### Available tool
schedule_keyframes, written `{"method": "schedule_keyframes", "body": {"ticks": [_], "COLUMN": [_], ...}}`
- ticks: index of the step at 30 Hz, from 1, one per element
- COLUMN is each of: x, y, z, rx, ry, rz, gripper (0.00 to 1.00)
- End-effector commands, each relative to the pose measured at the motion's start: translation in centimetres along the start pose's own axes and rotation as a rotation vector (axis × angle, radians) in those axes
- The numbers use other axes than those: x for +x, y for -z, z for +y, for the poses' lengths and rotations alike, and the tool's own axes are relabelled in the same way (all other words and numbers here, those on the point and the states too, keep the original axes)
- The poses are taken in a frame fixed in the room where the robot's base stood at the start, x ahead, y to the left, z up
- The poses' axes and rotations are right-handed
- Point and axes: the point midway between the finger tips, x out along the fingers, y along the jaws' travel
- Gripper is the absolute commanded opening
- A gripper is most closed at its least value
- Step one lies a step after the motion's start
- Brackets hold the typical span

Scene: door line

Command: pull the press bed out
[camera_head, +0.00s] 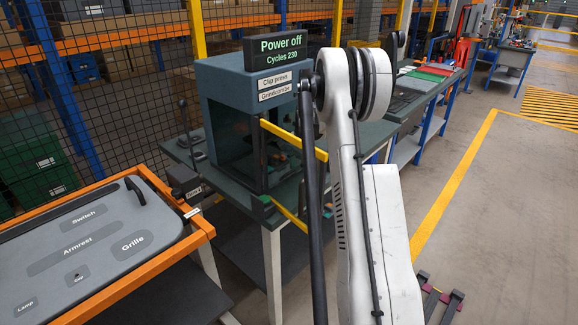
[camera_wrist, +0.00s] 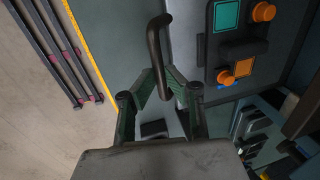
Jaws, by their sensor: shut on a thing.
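The clip press (camera_head: 225,85) is a blue-grey box on a green-topped table, with a dark window and a yellow-edged front opening. Its sign (camera_head: 277,48) reads "Power off, Cycles 230". In the wrist view, a dark curved bar handle (camera_wrist: 154,45) reaches down between the fingertips of my gripper (camera_wrist: 165,92), which is shut on it. My arm hides the gripper and handle in the head view. The bed itself cannot be made out clearly, nor how far out it is.
A control panel (camera_wrist: 236,45) with teal and orange buttons is close right of the handle in the wrist view. An orange-framed rack with a grey lidded board (camera_head: 95,235) stands at left in the head view. Open floor (camera_head: 510,210) lies at right.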

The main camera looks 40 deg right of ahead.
Motion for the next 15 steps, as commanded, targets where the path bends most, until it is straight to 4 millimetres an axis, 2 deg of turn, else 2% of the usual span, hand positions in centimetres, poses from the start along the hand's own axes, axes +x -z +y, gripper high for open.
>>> {"method": "schedule_keyframes", "body": {"ticks": [1, 6, 15], "x": [0.0, -0.8, -2.2], "y": [0.0, 0.1, 0.0], "z": [1.5, 5.7, 12.1], "rx": [0.004, 0.004, 0.002], "ry": [-0.001, -0.001, -0.002], "rz": [0.000, 0.001, 0.001], "gripper": [0.00, 0.00, 0.00]}}
